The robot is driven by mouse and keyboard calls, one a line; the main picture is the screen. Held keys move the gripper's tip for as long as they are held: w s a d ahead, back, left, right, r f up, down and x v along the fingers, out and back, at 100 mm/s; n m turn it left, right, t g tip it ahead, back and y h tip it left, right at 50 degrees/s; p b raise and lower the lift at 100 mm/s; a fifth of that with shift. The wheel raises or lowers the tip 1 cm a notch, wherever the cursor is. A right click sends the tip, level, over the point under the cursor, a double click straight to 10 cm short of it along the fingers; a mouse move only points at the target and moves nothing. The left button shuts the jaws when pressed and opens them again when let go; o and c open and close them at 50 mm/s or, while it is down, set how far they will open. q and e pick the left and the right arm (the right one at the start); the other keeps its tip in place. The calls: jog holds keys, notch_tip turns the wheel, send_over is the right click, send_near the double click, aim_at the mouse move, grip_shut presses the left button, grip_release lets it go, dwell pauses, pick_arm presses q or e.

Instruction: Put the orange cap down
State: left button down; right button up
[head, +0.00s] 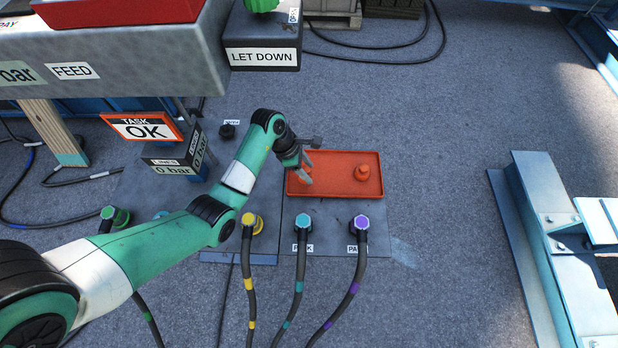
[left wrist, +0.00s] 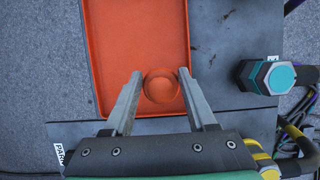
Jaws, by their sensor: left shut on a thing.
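My left gripper (head: 306,168) is shut on an orange cap (left wrist: 161,85), with a finger on either side of it. The held cap is over the near end of the orange tray (left wrist: 136,4) in the left wrist view. I cannot tell whether it touches the tray floor. In the head view the gripper is at the left end of the tray (head: 334,191), and the held cap (head: 304,177) shows partly below the fingers. Another orange cap (head: 362,174) sits in the right part of the tray. My right gripper is not in view.
Capped cable ends stand in front of the tray: yellow (head: 252,222), teal (head: 303,223) and purple (head: 361,222). The teal one (left wrist: 265,76) is right of the tray in the left wrist view. A "TASK OK" sign (head: 143,127) is at left. The tray's middle is clear.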

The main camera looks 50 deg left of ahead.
aim_at(309, 174)
pick_arm(q)
jog(key=shift+w, duration=0.1)
jog(key=shift+w+f, duration=0.1)
jog(key=shift+f, duration=0.1)
notch_tip(309, 174, down, 4)
jog(key=b, duration=0.3)
jog(key=shift+w+r, duration=0.1)
jog(key=shift+r, duration=0.3)
jog(key=shift+f, duration=0.15)
jog(key=shift+c, duration=1)
grip_release()
